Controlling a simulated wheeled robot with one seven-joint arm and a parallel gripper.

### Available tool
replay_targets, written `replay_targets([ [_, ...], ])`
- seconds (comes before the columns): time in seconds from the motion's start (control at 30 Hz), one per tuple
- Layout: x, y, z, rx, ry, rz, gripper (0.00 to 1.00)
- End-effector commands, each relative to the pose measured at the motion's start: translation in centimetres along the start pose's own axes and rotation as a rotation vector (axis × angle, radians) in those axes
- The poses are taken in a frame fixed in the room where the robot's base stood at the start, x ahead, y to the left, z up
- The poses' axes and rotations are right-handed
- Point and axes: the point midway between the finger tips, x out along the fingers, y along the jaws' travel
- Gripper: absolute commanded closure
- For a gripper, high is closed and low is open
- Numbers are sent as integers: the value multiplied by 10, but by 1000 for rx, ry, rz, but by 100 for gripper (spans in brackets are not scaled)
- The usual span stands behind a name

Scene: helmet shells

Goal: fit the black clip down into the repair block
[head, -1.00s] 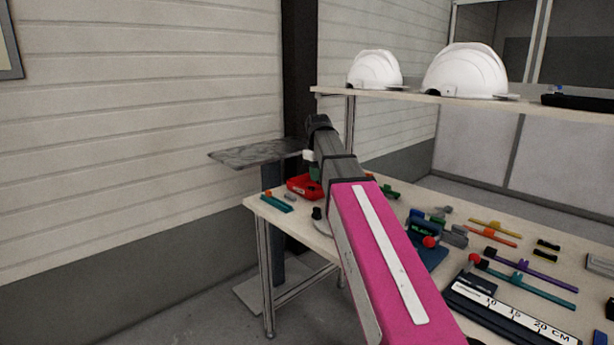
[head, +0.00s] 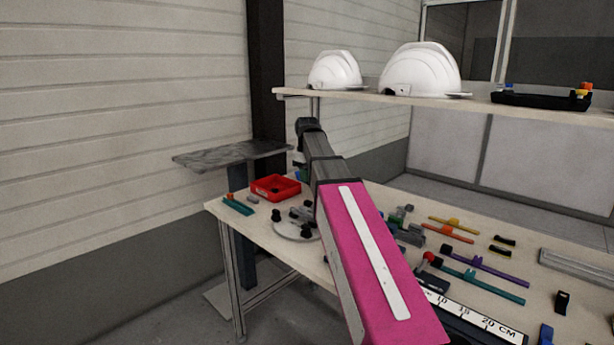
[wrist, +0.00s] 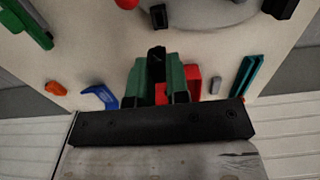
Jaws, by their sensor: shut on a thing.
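My gripper (wrist: 157,66) has green fingers, seen in the wrist view, shut on a small dark piece that looks like the black clip (wrist: 157,54). The clip stands up between the fingers, over the table. In the head view my pink and grey arm hides most of the gripper and the clip. I cannot pick out the repair block for sure; a grey fixture (head: 408,234) right of my arm is partly covered by it.
A red tray (head: 275,188) and a grey disc with black knobs (head: 292,229) lie left of my arm. Coloured bars and a ruler block (head: 470,313) lie to the right. White helmets (head: 420,72) stand on the shelf above.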

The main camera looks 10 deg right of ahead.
Motion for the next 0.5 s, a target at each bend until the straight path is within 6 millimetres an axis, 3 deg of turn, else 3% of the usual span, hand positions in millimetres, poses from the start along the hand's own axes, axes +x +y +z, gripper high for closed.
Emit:
replay_targets([
  [0.5,37,0,0,0,-1,-1,100],
])
